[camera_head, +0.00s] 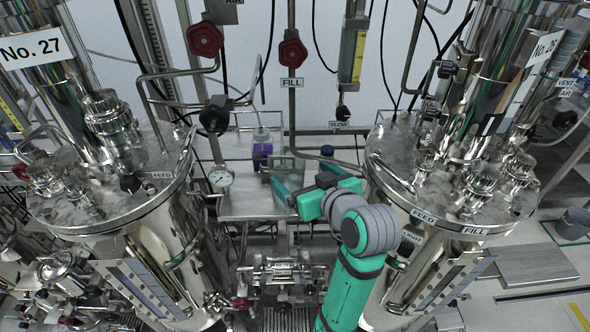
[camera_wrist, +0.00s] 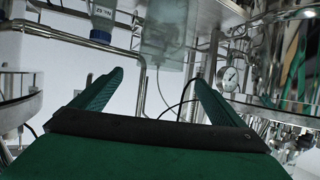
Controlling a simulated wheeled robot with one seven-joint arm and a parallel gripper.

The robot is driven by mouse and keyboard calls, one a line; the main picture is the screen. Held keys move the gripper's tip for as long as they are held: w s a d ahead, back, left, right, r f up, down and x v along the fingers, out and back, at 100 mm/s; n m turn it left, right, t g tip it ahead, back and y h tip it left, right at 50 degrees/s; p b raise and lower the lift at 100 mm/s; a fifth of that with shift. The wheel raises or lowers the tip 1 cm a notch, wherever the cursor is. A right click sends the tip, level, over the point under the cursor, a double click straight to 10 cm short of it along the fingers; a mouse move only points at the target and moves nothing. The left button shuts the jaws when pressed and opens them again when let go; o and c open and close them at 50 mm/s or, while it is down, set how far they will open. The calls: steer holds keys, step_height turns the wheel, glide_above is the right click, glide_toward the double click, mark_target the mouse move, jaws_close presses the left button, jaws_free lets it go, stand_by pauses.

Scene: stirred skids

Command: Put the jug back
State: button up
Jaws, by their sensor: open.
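My gripper (camera_head: 286,178) reaches over the metal shelf (camera_head: 240,205) between the two steel tanks. In the wrist view my gripper (camera_wrist: 158,78) is open, its two green fingers wide apart with nothing between their tips. A clear, pale container (camera_wrist: 160,38), possibly the jug, shows beyond the fingertips, upside down in that picture and cut off at the top. It appears apart from the fingers. In the head view a clear bottle with purple contents (camera_head: 262,152) stands on the shelf's back part. I cannot tell surely which vessel is the jug.
A blue-capped bottle (camera_head: 327,152) stands right of the gripper; a capped bottle (camera_wrist: 103,20) also shows in the wrist view. A round gauge (camera_head: 221,178) sits left of the shelf. The left tank (camera_head: 110,190) and right tank (camera_head: 450,195) flank it closely. A grey bucket-like vessel (camera_head: 574,222) stands far right.

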steer(key=shift+v, duration=1.4)
steer(key=s+f+m+h, duration=0.15)
steer(key=s+f, duration=0.25)
steer(key=f, duration=0.4)
steer(key=s+a+f+m+t+h, duration=0.1)
steer(key=s+f+m, duration=0.15)
steer(key=f, duration=0.55)
steer(key=s+f+m+h, duration=0.2)
steer(key=s+f, duration=0.2)
steer(key=f, duration=0.4)
steer(key=s+a+f+t, duration=0.1)
steer(key=s, duration=1.2)
steer(key=s+a+f+n, duration=0.1)
steer(key=s+a, duration=0.1)
steer(key=s, duration=1.2)
steer(key=shift+a+n+t, duration=0.3)
steer(key=shift+a+t, duration=0.05)
steer(key=shift+t, duration=0.05)
steer(key=shift+s+h, duration=0.15)
steer(key=shift+h, duration=0.1)
